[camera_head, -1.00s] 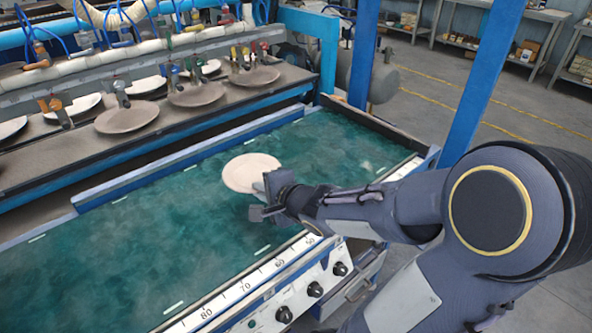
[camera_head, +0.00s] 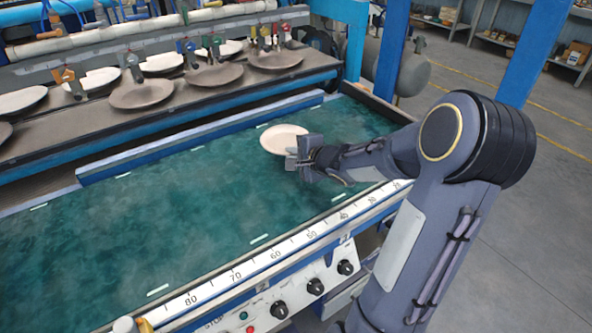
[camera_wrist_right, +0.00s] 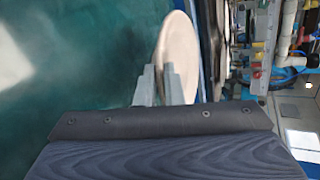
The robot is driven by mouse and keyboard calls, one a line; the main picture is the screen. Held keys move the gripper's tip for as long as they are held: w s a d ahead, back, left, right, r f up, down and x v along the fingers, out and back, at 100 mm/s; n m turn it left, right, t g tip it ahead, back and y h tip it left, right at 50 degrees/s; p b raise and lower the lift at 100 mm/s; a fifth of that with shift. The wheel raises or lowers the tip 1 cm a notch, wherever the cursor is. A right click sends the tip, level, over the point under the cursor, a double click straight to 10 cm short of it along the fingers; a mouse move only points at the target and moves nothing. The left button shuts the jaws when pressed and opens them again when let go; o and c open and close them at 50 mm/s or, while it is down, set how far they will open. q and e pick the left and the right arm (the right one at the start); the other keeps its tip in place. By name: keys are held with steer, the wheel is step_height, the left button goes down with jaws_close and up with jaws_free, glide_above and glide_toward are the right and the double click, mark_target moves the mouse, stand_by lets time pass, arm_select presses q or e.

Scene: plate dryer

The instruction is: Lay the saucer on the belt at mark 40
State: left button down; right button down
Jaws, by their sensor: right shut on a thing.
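The saucer (camera_head: 284,139), a pale round dish, is held above the green belt (camera_head: 190,211), towards its right end; its height above the belt is hard to tell. My right gripper (camera_head: 295,158) is shut on the saucer's near rim. In the right wrist view the fingers (camera_wrist_right: 162,84) pinch the edge of the saucer (camera_wrist_right: 180,50), which shows nearly edge-on. The scale (camera_head: 290,247) runs along the belt's near edge, and mark 40 (camera_head: 344,216) is readable, nearer to me and to the right of the saucer. My left gripper is not in view.
Several brown and white plates (camera_head: 141,92) sit on the dryer shelf (camera_head: 60,125) behind the belt. A blue rail (camera_head: 200,137) lines the belt's far side. A blue post (camera_head: 391,50) stands at the right. A panel with black knobs (camera_head: 315,286) is in front. The belt's left part is clear.

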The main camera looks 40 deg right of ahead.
mark_target(296, 174)
steer(key=shift+w+d+f, duration=0.25)
steer(key=shift+d+f, duration=0.1)
steer(key=shift+f, duration=0.1)
steer(key=shift+w+d+f, duration=0.2)
steer(key=shift+d+f, duration=0.1)
steer(key=shift+f, duration=0.15)
steer(key=f+b, duration=0.3)
steer(key=f, duration=0.1)
steer(key=shift+w+d, duration=0.2)
steer(key=shift+d, duration=0.05)
steer(key=shift+r, duration=0.15)
steer(key=c, duration=1.8)
jaws_free()
